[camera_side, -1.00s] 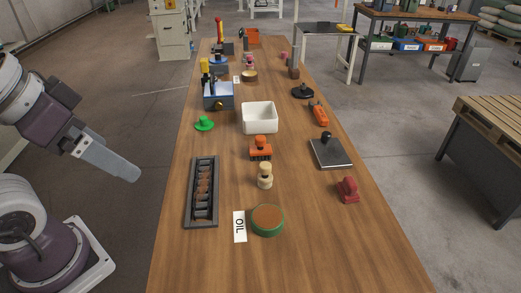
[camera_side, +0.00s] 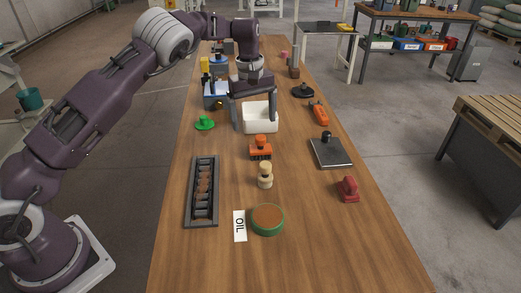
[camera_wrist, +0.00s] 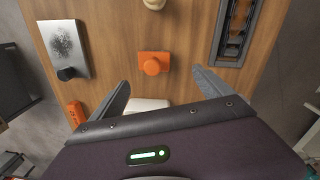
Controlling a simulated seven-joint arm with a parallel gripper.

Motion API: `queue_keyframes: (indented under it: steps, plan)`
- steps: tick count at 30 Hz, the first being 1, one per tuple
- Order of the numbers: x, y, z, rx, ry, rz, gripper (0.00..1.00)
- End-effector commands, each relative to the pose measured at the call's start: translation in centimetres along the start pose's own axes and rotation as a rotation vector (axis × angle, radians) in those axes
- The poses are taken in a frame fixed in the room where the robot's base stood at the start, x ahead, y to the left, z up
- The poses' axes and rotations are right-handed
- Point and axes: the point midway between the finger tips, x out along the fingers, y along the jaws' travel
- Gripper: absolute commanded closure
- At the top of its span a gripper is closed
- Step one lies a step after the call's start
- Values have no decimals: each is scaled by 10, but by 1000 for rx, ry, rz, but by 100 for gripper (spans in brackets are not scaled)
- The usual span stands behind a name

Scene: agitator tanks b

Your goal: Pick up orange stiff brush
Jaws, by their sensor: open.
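The orange stiff brush (camera_side: 260,148) stands on the wooden table near its middle, with a knob on top and dark bristles below. It also shows in the wrist view (camera_wrist: 153,64), seen from above, ahead of the space between my fingers. My gripper (camera_side: 254,126) is open and empty. In the side view it is over the white bin, behind the brush, with its fingers pointing down. In the wrist view my gripper (camera_wrist: 160,86) has its two fingers spread wide. Nothing hides the brush.
The white bin (camera_side: 262,124) is just behind the brush. A pale wooden-handled tool (camera_side: 265,175) stands close in front of it. A dark slotted tray (camera_side: 202,190) lies left, and a grey plate with a black knob (camera_side: 330,153) lies right. A green-rimmed round pad (camera_side: 267,220) is nearer.

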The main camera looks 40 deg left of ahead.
Motion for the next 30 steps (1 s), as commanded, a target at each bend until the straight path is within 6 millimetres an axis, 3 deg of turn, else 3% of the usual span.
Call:
queue_keyframes:
  steps: [1, 3, 15, 24, 25, 30]
  plan:
    - [19, 4, 0, 0, 3, -24, 10]
    - [35, 7, 0, -5, 6, -42, 10]
    - [101, 13, 1, -5, 5, -51, 10]
    - [112, 13, 1, -5, 6, -47, 10]
    - [112, 13, 1, -5, 6, -47, 12]
    - [112, 13, 1, -5, 6, -47, 45]
